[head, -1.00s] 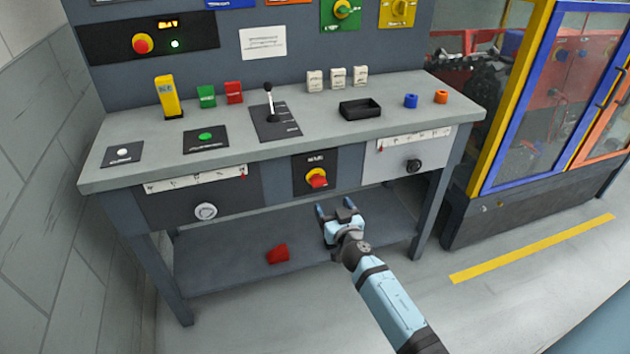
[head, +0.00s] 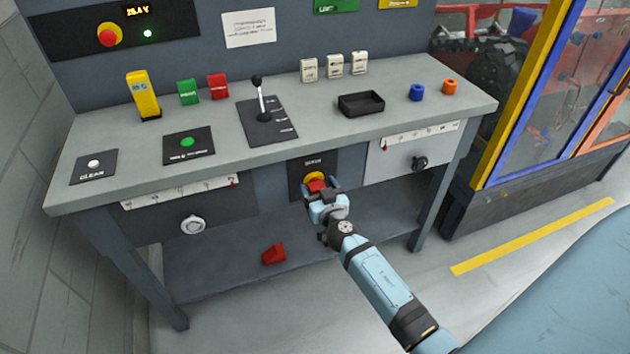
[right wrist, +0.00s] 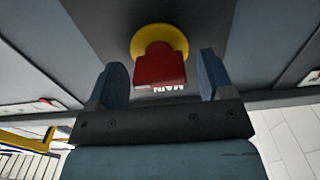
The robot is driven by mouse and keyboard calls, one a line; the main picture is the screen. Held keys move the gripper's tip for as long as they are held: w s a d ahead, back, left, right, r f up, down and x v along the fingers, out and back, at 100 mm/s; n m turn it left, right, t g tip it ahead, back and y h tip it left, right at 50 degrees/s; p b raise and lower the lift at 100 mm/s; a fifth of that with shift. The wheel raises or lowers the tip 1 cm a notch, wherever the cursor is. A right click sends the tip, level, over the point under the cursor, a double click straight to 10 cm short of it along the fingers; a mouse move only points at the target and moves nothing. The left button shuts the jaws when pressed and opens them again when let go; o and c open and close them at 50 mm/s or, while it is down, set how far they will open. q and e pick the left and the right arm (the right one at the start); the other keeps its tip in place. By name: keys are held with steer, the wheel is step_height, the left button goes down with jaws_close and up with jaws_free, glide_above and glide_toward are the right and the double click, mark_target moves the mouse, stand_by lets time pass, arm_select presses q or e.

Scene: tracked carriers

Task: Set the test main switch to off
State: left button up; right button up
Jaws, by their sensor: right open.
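The main switch is a red handle on a round yellow base, on a dark plate (head: 296,185) on the bench front. In the head view the red handle (head: 317,186) is partly hidden by my right gripper (head: 319,188). In the right wrist view the red handle (right wrist: 160,66) and yellow base (right wrist: 178,37) show ahead, with part of a "MAIN" label below the handle. My right gripper (right wrist: 161,78) is open, with a finger on either side of the handle and a gap on both sides. My left gripper is not in view.
The grey bench top (head: 215,140) carries a black lever (head: 262,100), a black tray (head: 361,104) and several small coloured blocks. A red piece (head: 273,254) lies on the lower shelf. Drawer-like panels with knobs flank the switch plate.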

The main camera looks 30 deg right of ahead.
steer(key=shift+c, duration=0.4)
steer(key=c, duration=0.8)
steer(key=shift+c, duration=0.2)
